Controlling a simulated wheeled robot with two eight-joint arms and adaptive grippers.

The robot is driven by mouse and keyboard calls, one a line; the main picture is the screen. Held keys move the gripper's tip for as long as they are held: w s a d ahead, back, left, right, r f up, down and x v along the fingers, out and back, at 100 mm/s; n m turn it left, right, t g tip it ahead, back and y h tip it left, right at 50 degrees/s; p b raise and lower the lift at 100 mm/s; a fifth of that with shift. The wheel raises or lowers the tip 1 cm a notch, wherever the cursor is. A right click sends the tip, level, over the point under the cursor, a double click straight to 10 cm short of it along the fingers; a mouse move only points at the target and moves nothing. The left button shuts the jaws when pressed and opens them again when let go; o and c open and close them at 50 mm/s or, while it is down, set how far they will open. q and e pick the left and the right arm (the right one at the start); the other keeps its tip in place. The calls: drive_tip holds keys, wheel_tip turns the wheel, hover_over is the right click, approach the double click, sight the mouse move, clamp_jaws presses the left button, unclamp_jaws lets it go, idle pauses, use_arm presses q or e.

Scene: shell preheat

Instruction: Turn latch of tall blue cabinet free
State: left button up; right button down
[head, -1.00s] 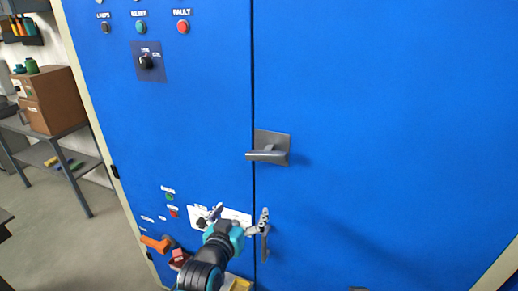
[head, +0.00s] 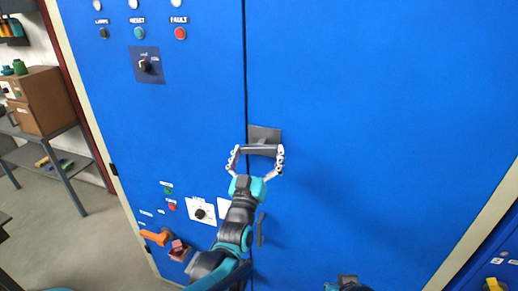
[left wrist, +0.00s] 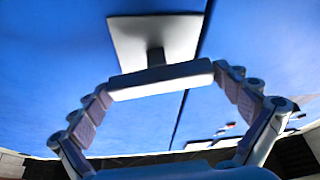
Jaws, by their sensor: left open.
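The tall blue cabinet (head: 380,110) fills most of the head view, with a dark seam between its two doors. Its grey latch (head: 262,150) has a bar that lies about level on a square plate (head: 265,132). My left gripper (head: 256,152) is open at the latch, with one finger by each end of the bar. The left wrist view shows the bar (left wrist: 160,80) between the spread fingers (left wrist: 160,92), close to their tips. I cannot tell whether the tips touch it. My right gripper is not in clear view.
A grey vertical handle (head: 261,230) stands below the latch, right of my left arm. A selector knob (head: 203,212) and an orange handle (head: 156,238) are low on the left door. A shelf table with a brown box (head: 45,100) stands at the left.

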use_arm(q)
drive_tip(key=shift+w+d+r, duration=0.1)
drive_tip(key=shift+w, duration=0.25)
drive_tip(key=shift+s, duration=0.1)
drive_tip(key=c, duration=0.8)
drive_tip(key=shift+m+h, duration=1)
drive_tip(key=shift+m, duration=0.9)
drive_tip(key=o, duration=0.8)
drive_tip(key=v, duration=1.2)
drive_tip(key=shift+r, duration=0.2)
